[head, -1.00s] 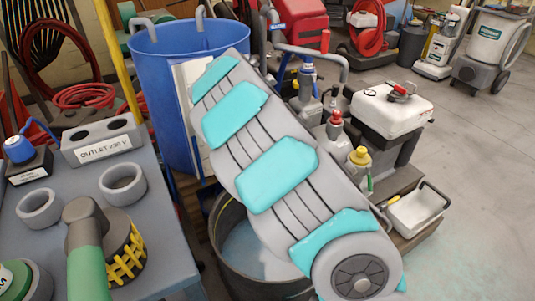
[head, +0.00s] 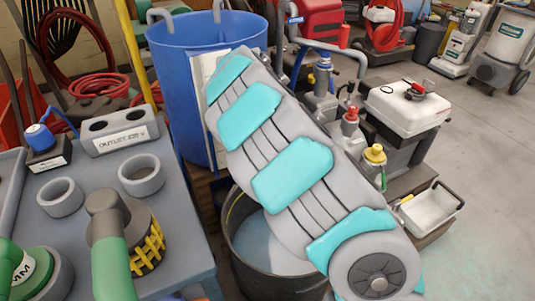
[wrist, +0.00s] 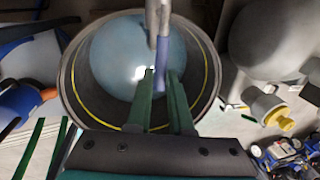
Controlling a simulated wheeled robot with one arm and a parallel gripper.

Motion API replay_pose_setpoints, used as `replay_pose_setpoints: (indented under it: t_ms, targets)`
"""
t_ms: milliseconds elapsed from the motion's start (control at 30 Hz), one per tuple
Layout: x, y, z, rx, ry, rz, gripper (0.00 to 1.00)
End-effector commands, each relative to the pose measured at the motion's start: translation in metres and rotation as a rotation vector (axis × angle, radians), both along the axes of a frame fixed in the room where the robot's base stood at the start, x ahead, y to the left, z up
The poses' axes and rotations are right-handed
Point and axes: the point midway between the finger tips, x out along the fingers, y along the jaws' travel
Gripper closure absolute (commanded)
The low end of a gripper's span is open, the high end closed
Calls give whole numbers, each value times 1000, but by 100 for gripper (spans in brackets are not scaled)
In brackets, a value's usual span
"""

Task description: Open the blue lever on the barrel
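The barrel is a tall blue drum (head: 190,85) behind my arm in the head view. In the wrist view, a slim blue piece (wrist: 161,55), which may be the lever, hangs below a grey pipe. It is in line with the gap between my green fingertips. My gripper (wrist: 160,75) is open, its two fingers apart. I cannot tell whether they touch the blue piece. My arm hides the gripper and the lever in the head view.
A dark bucket of bluish water (head: 240,215) stands below; it also fills the middle of the wrist view (wrist: 75,85). A grey table with fittings (head: 75,240) is at the left. Capped bottles (head: 374,155) and a white tank (head: 400,105) are at the right. Open floor lies far right.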

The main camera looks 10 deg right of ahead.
Motion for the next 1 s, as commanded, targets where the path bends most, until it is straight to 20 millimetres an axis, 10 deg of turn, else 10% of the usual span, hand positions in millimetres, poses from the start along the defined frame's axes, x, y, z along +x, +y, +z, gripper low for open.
replay_pose_setpoints:
  t_ms: [267, 667, 1000]
  targets:
    - [1, 1, 0, 1, -1, 1, 51]
    - [0, 2, 7, 1, -1, 1, 51]
    - [-2, 11, 56, -1, -6, 3, 51]
